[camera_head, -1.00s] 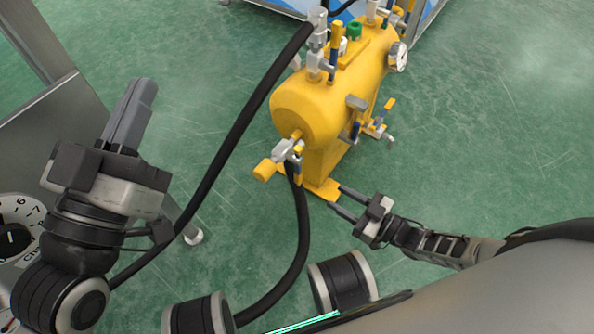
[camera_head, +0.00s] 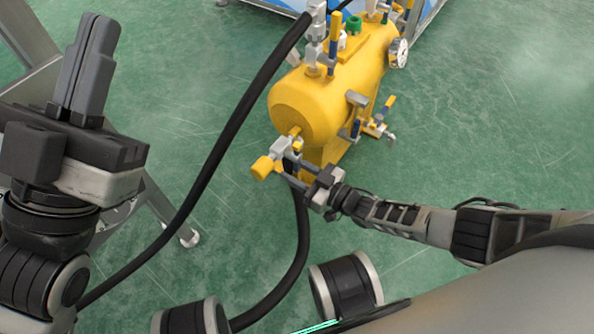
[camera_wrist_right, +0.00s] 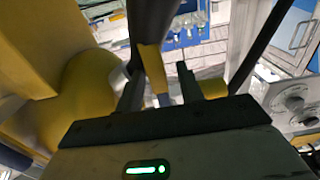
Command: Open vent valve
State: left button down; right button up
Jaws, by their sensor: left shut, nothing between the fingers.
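The yellow tank (camera_head: 305,108) stands on the floor, with a metal valve (camera_head: 281,147) and a yellow-ended handle (camera_head: 262,168) at its near end. I cannot tell for certain which fitting is the vent valve. My right gripper (camera_head: 297,169) is at this near-end valve, its fingers pointing at it. In the right wrist view my right gripper (camera_wrist_right: 160,88) has its fingers apart, with a yellow and blue lever (camera_wrist_right: 151,60) showing between or just beyond them; contact is unclear. My left gripper (camera_head: 97,22) is shut and empty at the left, pointing up, away from the tank.
A black hose (camera_head: 215,155) runs from the tank's top down to the lower left. Another hose (camera_head: 301,235) hangs from the near end. More valves (camera_head: 377,128) and a gauge (camera_head: 398,53) are on the tank. Green floor (camera_head: 480,120) is clear at the right.

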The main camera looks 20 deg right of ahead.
grip_shut()
jog(key=shift+s+a+r+m, duration=0.2)
jog(key=shift+s+a+m, duration=0.25)
jog(key=shift+m, duration=0.7)
jog(key=shift+s+a+r+m, duration=0.15)
jog(key=shift+s+a+m, duration=0.25)
jog(key=shift+m, duration=0.8)
jog(key=shift+s+a+r+m, duration=0.25)
jog(key=shift+a+m, duration=0.25)
jog(key=shift+m, duration=0.65)
grip_release()
